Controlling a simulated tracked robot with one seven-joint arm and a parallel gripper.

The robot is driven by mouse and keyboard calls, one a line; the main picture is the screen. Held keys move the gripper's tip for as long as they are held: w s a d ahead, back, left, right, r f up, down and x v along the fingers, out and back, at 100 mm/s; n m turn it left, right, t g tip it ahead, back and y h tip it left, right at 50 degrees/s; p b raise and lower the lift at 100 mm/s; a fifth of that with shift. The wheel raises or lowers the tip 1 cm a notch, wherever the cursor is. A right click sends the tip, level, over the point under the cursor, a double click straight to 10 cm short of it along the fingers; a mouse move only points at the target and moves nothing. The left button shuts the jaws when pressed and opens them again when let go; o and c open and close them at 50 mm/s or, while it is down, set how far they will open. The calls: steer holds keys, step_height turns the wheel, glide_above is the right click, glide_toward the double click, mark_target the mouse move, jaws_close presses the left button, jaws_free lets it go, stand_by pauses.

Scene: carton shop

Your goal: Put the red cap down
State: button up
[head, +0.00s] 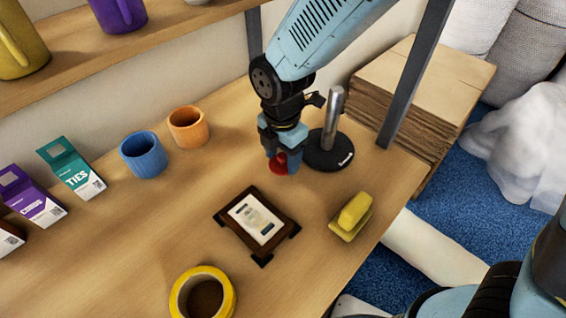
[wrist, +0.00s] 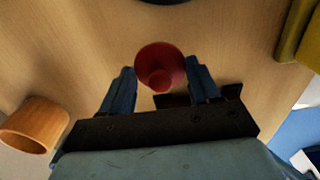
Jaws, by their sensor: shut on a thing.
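The red cap (head: 281,168) is a small round piece with a knob. In the wrist view the cap (wrist: 160,58) sits between the two fingers, its knob towards the camera. My gripper (head: 284,157) points down over the wooden table and is shut on the cap. The cap is low over the tabletop, just left of a black round stand base. I cannot tell whether it touches the table. In the head view the fingers partly hide it.
The black stand (head: 326,153) with a metal post is close on the right. An orange cup (head: 188,127) and blue cup (head: 144,155) stand left. Bare table surrounds the gripper's front left.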

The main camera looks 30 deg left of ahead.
mark_target(282, 162)
steer(key=shift+f, duration=1.55)
steer(key=o, duration=1)
step_height(282, 162, up, 12)
steer(key=shift+r, duration=0.1)
